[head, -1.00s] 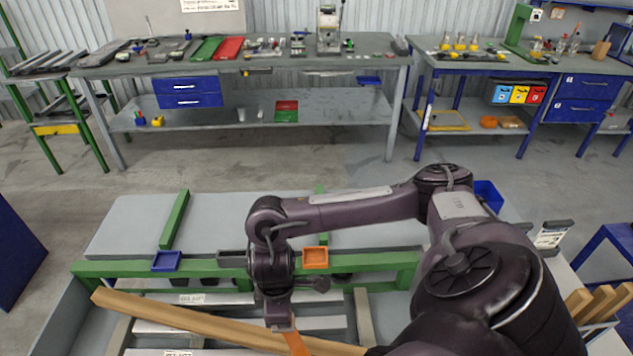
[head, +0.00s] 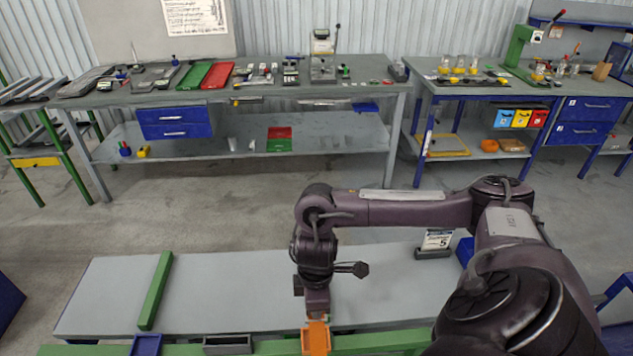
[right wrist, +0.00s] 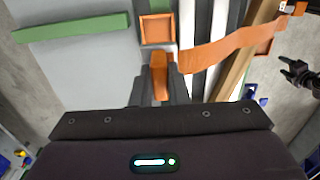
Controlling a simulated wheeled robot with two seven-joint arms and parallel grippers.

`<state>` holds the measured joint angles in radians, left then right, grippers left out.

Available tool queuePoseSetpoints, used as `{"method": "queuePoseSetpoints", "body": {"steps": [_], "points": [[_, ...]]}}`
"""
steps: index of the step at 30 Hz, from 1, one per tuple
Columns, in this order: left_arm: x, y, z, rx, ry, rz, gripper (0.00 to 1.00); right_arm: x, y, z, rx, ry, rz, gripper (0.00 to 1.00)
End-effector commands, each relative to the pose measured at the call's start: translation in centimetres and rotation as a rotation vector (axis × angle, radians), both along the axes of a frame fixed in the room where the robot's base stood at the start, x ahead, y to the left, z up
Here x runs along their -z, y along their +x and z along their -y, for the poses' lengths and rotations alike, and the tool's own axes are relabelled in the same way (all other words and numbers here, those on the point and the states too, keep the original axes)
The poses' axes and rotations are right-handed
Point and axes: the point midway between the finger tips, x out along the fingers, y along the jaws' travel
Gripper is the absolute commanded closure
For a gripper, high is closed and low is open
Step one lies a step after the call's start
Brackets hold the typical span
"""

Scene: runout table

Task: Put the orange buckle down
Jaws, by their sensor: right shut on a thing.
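My right gripper (head: 317,314) is shut on the orange buckle (right wrist: 160,68), which sticks out between the fingertips in the right wrist view. An orange strap (right wrist: 222,47) stretches from beside the buckle to the right. A square orange tray (right wrist: 157,30) lies just beyond the buckle in that view. In the head view the orange tray (head: 316,340) is at the green rail, directly below the gripper in the picture. The gap between buckle and tray cannot be judged. The buckle is not clearly separable from the tray in the head view.
A blue tray (head: 147,345) and a dark grey tray (head: 228,343) sit left of the orange one along the green rail (head: 270,350). A green bar (head: 155,290) lies across the grey table (head: 215,285). A sign stand (head: 437,240) is at the right.

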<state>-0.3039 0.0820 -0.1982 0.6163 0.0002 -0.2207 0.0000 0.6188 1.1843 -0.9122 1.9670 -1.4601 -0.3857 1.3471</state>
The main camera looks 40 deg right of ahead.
Motion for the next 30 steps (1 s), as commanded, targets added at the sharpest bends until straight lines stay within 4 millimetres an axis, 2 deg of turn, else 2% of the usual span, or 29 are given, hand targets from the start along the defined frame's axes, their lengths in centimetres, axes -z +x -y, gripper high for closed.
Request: {"method": "queuePoseSetpoints", "body": {"steps": [1, 6, 9, 16, 18, 24, 30], "points": [[1.5, -0.2, -0.2, 0.0, 0.003, -0.003, 0.38, 2.3, -0.2, -0.1, 0.001, 0.004, -0.006, 1.0], [3.5, -0.3, -0.3, 0.0, 0.004, -0.005, 0.38, 6.7, -0.2, -0.1, 0.004, 0.004, -0.006, 1.0], [4.3, 0.0, -0.3, 0.0, 0.003, -0.001, 0.38, 8.6, -0.1, -0.1, 0.003, 0.003, -0.004, 1.0], [4.9, 0.9, 0.3, 0.0, -0.005, 0.013, 0.38, 10.5, 0.1, 0.0, 0.001, 0.002, 0.001, 1.0], [5.4, 0.9, 0.4, 0.0, -0.006, 0.014, 0.38, 11.5, -0.1, 0.0, 0.001, 0.002, -0.002, 1.0], [5.2, 0.8, 0.5, 0.003, -0.007, 0.013, 0.38, 13.7, 0.1, 0.1, 0.002, 0.0, 0.0, 1.0], [5.2, 0.7, 0.5, 0.003, -0.006, 0.011, 0.38, 13.9, 0.1, 0.1, 0.0, -0.001, 0.002, 1.0]]}}
